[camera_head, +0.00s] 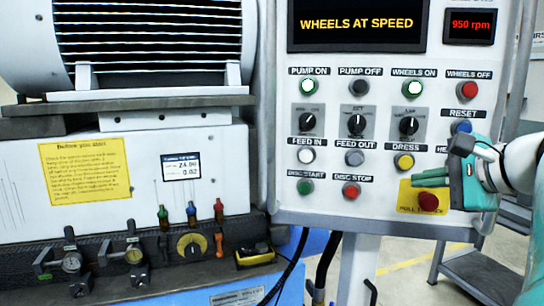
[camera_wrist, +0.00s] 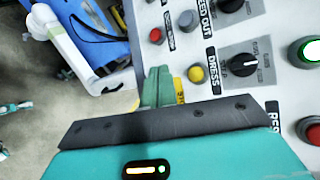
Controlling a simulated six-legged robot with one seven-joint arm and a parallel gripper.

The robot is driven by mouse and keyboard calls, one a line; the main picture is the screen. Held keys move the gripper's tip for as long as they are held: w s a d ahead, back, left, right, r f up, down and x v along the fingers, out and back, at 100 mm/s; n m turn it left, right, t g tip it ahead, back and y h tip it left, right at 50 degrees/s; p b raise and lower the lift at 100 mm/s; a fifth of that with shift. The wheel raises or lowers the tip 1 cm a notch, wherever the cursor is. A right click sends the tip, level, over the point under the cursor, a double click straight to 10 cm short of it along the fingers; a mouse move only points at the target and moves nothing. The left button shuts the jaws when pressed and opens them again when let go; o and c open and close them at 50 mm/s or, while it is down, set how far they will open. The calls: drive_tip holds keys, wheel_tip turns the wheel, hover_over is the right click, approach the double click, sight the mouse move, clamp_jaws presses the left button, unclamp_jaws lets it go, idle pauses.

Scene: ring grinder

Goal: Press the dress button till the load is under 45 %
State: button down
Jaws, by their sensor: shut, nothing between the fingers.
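The yellow dress button (camera_head: 404,161) sits under its DRESS label on the white control panel (camera_head: 330,236). It also shows in the wrist view (camera_wrist: 196,73), just right of my fingers. My gripper (camera_head: 414,177) is shut and empty, its green fingers pointing left, just below and right of the button. The fingers look apart from the button; their distance to the panel is hard to tell. The black display (camera_head: 357,23) reads "WHEELS AT SPEED" and the red one (camera_head: 470,26) reads 950 rpm. No load percentage is legible.
A red stop button (camera_head: 429,203) on a yellow plate lies just below my fingers. The blue reset button (camera_head: 461,127) is right of the dress button, near my gripper body. Feed out (camera_head: 354,157) and disc stop (camera_head: 352,190) are to the left.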

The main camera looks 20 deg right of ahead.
sight(401, 167)
drive_tip(key=shift+w+d, duration=0.7)
drive_tip(key=shift+w, duration=0.4)
drive_tip(key=shift+w+d, duration=0.75)
drive_tip(key=shift+w, duration=0.4)
drive_tip(key=shift+w+d, duration=0.7)
drive_tip(key=shift+w, duration=0.4)
drive_tip(key=shift+w, duration=0.1)
drive_tip(key=shift+w+d, duration=0.2)
drive_tip(key=shift+w, duration=0.05)
drive_tip(key=shift+w+d, duration=0.3)
drive_tip(key=shift+w, duration=0.15)
drive_tip(key=shift+s, duration=0.1)
idle(0.4)
drive_tip(key=shift+s+a, duration=0.5)
drive_tip(key=shift+s, duration=0.2)
drive_tip(key=s+a, duration=0.1)
drive_tip(key=s, duration=0.2)
drive_tip(key=s+a, duration=0.1)
drive_tip(key=shift+s+a, duration=0.15)
drive_tip(key=shift+a, duration=0.15)
